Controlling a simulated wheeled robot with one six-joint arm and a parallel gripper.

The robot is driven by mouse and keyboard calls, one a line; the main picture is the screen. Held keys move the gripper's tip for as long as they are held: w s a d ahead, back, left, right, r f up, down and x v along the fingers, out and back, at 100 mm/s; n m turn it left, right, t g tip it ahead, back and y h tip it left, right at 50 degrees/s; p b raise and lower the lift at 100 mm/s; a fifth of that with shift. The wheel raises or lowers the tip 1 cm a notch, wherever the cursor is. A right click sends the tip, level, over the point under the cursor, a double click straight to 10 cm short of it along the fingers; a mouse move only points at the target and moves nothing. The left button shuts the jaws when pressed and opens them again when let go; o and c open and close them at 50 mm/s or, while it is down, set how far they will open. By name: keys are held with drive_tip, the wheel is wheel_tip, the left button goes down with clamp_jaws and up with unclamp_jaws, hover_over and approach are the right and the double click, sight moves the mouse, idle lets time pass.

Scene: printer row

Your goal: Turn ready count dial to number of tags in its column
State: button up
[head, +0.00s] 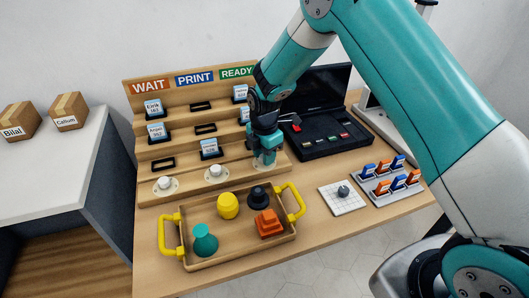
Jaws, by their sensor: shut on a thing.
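A wooden stepped rack (188,120) carries signs for WAIT (150,87), PRINT (194,77) and READY (238,71). In the READY column, an upper tag (240,93) and a middle tag (244,115) show; the arm covers part of this column, and I cannot see its lowest slot. The WAIT column has two tags, and the PRINT column has one tag (210,148) low down. White dials sit below WAIT (165,182) and PRINT (215,170). My gripper (266,156) points down at the ready dial's place, shut on that dial, which is mostly hidden.
A wooden tray (190,259) with yellow handles and several shapes stands in front of the rack. A black console (325,125) is at the right. A white grid pad (342,198) and a holder with orange and blue pieces (391,183) lie front right.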

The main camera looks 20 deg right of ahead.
drive_tip(key=m, duration=0.4)
drive_tip(key=shift+r+m+p, duration=0.1)
drive_tip(key=shift+m+p, duration=0.2)
drive_tip(key=shift+p, duration=0.05)
drive_tip(key=m, duration=0.4)
drive_tip(key=shift+m, duration=0.3)
drive_tip(key=m, duration=0.4)
drive_tip(key=shift+m+p, duration=0.3)
drive_tip(key=shift+p, duration=0.1)
drive_tip(key=m, duration=1.3)
drive_tip(key=shift+m+p, duration=0.3)
drive_tip(key=shift+p, duration=0.05)
drive_tip(key=m, duration=0.4)
drive_tip(key=shift+w+m, duration=0.1)
drive_tip(key=shift+m, duration=2.4)
